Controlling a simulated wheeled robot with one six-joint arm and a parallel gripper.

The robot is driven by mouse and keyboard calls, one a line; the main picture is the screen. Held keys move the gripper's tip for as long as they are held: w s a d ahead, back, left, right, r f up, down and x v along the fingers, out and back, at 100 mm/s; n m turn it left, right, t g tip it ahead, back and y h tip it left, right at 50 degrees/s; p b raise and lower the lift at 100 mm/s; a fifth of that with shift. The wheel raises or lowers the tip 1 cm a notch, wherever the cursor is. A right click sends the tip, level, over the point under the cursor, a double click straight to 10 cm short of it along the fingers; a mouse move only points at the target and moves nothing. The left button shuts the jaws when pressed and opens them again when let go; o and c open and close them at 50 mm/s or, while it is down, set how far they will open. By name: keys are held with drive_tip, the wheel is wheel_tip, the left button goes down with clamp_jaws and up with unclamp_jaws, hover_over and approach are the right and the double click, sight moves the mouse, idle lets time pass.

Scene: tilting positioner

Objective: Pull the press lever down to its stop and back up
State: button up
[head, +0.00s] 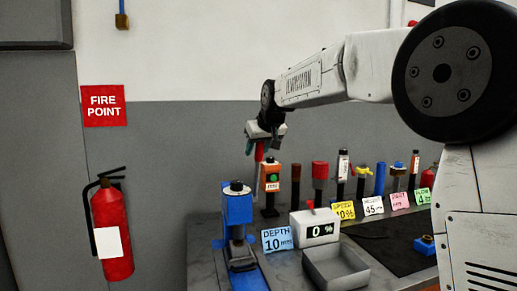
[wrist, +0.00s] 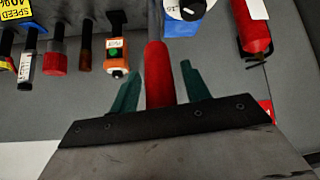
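The press lever's red grip (head: 260,152) points up toward my gripper at the upper middle of the head view. In the wrist view the red grip (wrist: 160,75) stands between the two green fingers. My gripper (head: 263,150) is open around it; the wrist view shows the gripper (wrist: 162,70) with a small gap on each side of the grip. The blue press (head: 237,210) stands below and left on the bench. Its blue top also shows at the upper edge of the wrist view (wrist: 186,27). The lever's joint with the press is not clear.
A display reading 0 % (head: 318,230), a blue DEPTH card (head: 277,240) and a grey tray (head: 311,257) are beside the press. An orange box with a green button (head: 270,178) and several coloured-handled tools line the back. A fire extinguisher (head: 112,230) hangs left.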

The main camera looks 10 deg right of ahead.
drive_tip(key=a+v, duration=0.1)
drive_tip(key=v, duration=0.6)
drive_tip(key=shift+s+d+r, duration=0.25)
drive_tip(key=shift+d+r, duration=0.1)
drive_tip(key=shift+d, duration=0.15)
drive_tip(key=s+d+f+m+g, duration=0.1)
drive_tip(key=s+f, duration=0.6)
drive_tip(key=s, duration=0.8)
drive_tip(key=s+d+f+m+g+h, duration=0.1)
drive_tip(key=s+d+f+g, duration=0.2)
drive_tip(key=s+f, duration=0.5)
drive_tip(key=s+d+f+g, duration=0.2)
drive_tip(key=s+f, duration=0.6)
drive_tip(key=s, duration=1.4)
drive_tip(key=shift+s+m+g, duration=0.35)
drive_tip(key=shift+m+g, duration=0.05)
